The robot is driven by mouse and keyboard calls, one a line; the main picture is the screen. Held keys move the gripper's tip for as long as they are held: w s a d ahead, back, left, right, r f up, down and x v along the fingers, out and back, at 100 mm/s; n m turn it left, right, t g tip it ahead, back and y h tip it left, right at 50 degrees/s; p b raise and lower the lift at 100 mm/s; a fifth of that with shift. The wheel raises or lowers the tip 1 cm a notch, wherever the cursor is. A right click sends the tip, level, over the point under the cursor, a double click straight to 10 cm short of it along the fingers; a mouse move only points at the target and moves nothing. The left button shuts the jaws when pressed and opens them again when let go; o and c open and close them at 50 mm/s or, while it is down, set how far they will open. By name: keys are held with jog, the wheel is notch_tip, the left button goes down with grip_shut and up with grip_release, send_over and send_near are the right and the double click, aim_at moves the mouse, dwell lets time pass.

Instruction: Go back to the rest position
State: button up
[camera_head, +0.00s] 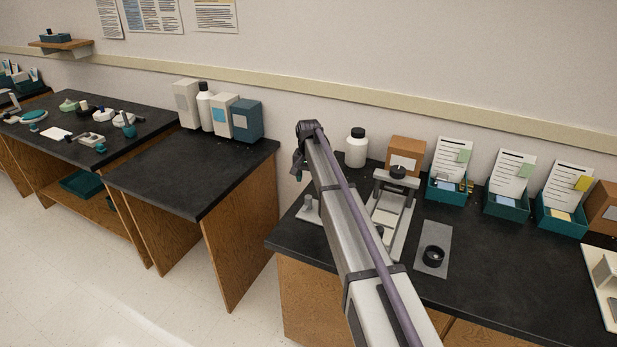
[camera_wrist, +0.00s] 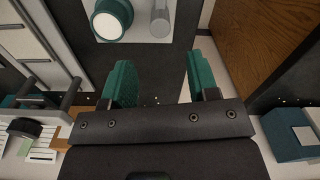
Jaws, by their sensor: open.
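My gripper (camera_wrist: 160,75) shows in the wrist view with its two teal fingers well apart and nothing between them. In the head view my arm reaches away over the right-hand bench, and a little of the gripper (camera_head: 298,164) shows at its far end, above the bench's left end; the rest is hidden by the arm. Beyond the fingers in the wrist view, a teal round piece with a white top (camera_wrist: 109,22) and a grey peg (camera_wrist: 160,18) stand on a grey plate (camera_wrist: 137,33), apart from the fingers.
A press-like grey stand (camera_head: 397,190) is close right of my arm. A white bottle (camera_head: 356,148), a brown box (camera_head: 406,150) and teal card trays (camera_head: 507,205) line the back. A black ring-shaped piece (camera_head: 433,256) lies on a grey plate. The middle bench (camera_head: 190,175) has a clear front.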

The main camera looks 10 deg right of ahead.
jog(key=shift+f, duration=0.15)
jog(key=shift+s+n, duration=0.15)
jog(key=shift+n, duration=0.15)
jog(key=s+n, duration=0.4)
jog(key=s, duration=3.6)
jog(key=shift+s, duration=0.3)
